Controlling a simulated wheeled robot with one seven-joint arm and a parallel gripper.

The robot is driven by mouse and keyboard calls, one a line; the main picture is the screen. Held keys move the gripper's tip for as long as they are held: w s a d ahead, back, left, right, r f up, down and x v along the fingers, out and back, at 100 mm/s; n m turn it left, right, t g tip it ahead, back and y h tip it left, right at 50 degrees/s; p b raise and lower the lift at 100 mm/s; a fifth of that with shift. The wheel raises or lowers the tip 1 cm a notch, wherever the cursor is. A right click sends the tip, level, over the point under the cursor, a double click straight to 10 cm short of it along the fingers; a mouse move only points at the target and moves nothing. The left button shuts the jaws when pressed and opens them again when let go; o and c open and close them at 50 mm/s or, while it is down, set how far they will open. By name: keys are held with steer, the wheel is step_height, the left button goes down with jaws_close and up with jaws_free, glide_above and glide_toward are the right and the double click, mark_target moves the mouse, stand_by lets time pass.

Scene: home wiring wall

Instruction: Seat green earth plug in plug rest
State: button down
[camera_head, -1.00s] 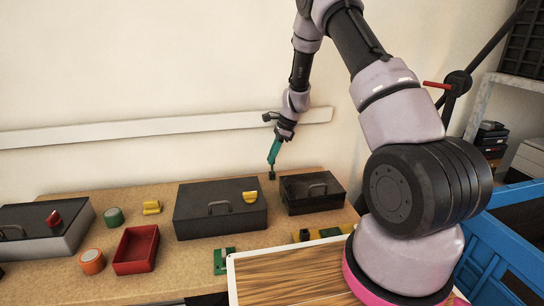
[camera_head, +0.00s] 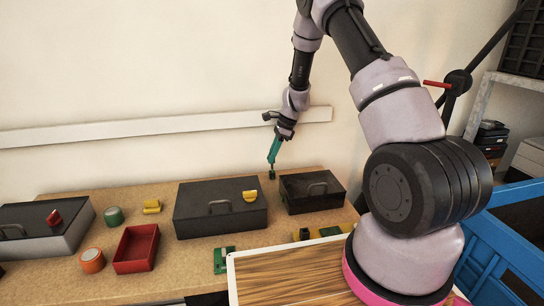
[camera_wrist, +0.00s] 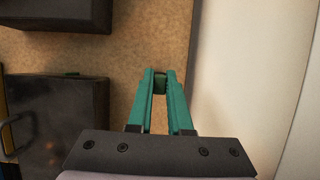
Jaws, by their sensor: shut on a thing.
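My gripper (camera_head: 271,161), with teal fingers, points down near the wall, behind the gap between two dark toolboxes. In the wrist view its fingers (camera_wrist: 161,80) are shut on a small dark green piece, which I take for the green earth plug (camera_wrist: 160,86). Only part of the plug shows between the fingertips. In the head view a small dark shape (camera_head: 272,174) shows just under the fingertips; whether it is the plug or something on the bench, and whether it touches the bench, I cannot tell. I cannot clearly make out the plug rest.
The large dark toolbox (camera_head: 205,218), with a yellow piece (camera_head: 250,196) on it, and the small dark toolbox (camera_head: 300,201) flank the gripper's spot. A red tray (camera_head: 136,250), tape rolls and a green block (camera_head: 224,260) lie further left and forward. The wall is close behind.

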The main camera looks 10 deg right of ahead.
steer(key=shift+f, duration=1.7)
steer(key=c, duration=0.8)
jaws_free()
steer(key=shift+o, duration=0.2)
steer(key=v, duration=1)
steer(key=shift+r, duration=0.35)
steer(key=shift+d, duration=0.1)
